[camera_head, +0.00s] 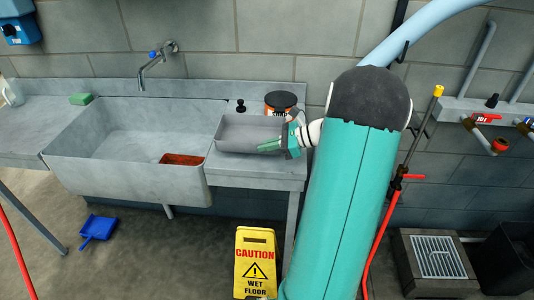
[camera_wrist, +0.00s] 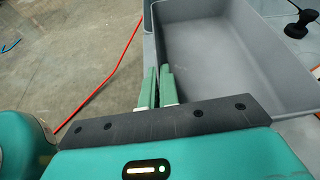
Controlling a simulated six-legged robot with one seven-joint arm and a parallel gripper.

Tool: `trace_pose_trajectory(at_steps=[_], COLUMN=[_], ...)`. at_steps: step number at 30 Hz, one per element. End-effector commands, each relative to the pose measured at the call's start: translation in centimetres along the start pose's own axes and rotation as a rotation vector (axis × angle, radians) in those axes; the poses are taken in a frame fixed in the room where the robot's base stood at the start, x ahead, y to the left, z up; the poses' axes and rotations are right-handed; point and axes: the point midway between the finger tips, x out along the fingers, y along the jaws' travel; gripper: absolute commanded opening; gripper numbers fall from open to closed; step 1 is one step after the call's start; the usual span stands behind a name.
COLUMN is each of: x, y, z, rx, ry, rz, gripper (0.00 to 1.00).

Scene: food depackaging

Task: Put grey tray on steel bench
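The grey tray (camera_head: 238,133) is an empty, shallow rectangular box. In the head view it is level, over the steel bench (camera_head: 262,174) just right of the sink. Whether its base touches the bench is hard to tell. My gripper (camera_head: 270,146) is at the tray's right end. In the wrist view the two green fingers of my gripper (camera_wrist: 158,88) are close together, one on each side of the near wall of the grey tray (camera_wrist: 215,50), and look shut on it. The lower part of that wall is hidden behind the fingers.
The sink (camera_head: 125,145) holds a reddish-brown block (camera_head: 182,159). A black-lidded tub (camera_head: 281,102) and a black knobbed item (camera_head: 240,106) stand behind the tray. A yellow wet-floor sign (camera_head: 255,262) stands before the bench. A blue dustpan (camera_head: 97,229) lies on the floor.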

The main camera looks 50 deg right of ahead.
Motion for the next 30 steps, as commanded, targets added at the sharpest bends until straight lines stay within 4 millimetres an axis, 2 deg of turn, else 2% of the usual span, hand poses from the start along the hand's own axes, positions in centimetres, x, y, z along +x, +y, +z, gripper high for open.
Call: trace_pose_trajectory(at_steps=[3,6,17,21,30], x=[0.7,1.1,1.3,1.3,1.2], y=[0.1,0.2,0.2,0.2,0.2], z=[-1.9,-2.9,-3.2,-3.3,-3.1], rx=[0.004,0.002,0.002,0.002,0.001], ry=[-0.002,-0.001,0.0,0.0,0.0], rz=[0.001,0.0,0.0,0.0,0.0], gripper=[0.0,0.0,0.0,0.24,0.24])
